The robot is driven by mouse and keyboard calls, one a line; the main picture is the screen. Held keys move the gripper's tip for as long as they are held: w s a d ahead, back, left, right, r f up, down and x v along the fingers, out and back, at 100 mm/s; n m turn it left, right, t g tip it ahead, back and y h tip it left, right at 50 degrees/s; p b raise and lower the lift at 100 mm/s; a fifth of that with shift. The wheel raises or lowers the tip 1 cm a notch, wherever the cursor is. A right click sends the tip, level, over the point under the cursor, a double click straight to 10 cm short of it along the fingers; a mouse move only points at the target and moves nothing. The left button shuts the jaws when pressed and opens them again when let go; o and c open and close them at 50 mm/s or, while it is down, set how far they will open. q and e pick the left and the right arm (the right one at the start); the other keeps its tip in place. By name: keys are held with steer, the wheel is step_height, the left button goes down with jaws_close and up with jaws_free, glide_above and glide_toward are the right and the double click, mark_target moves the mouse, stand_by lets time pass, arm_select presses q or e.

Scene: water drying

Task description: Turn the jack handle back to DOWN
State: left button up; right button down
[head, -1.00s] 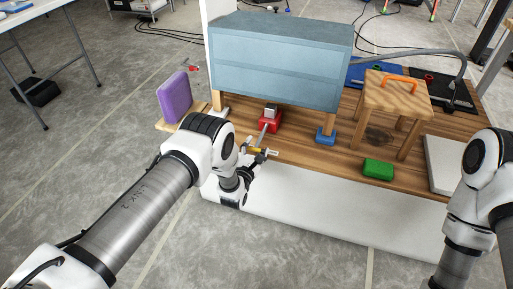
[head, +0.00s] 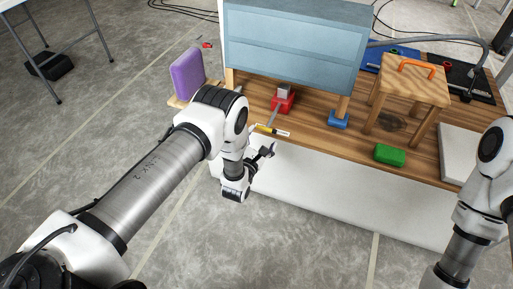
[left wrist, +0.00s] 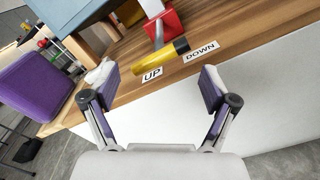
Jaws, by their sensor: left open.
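The red jack (head: 284,103) stands on the wooden bench under the blue-grey cabinet. Its grey lever carries a yellow bar with a dark end, the jack handle (head: 267,129). In the left wrist view the handle (left wrist: 155,59) lies just behind the UP label (left wrist: 152,75), with its dark end toward the DOWN label (left wrist: 200,51). My left gripper (head: 268,151) is open and empty in front of the handle, apart from it. Its spread fingers (left wrist: 156,80) show in the left wrist view, with the handle beyond them. My right gripper is out of view; only its arm shows.
The cabinet (head: 292,50) overhangs the jack. A purple block (head: 187,75) stands left. A blue foot (head: 338,119), a green block (head: 390,155) and a wooden stool (head: 412,85) with an orange handle are to the right. The white bench front (head: 330,200) lies below.

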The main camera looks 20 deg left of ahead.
arm_select(q)
steer(key=s, duration=0.7)
steer(key=shift+a, duration=0.1)
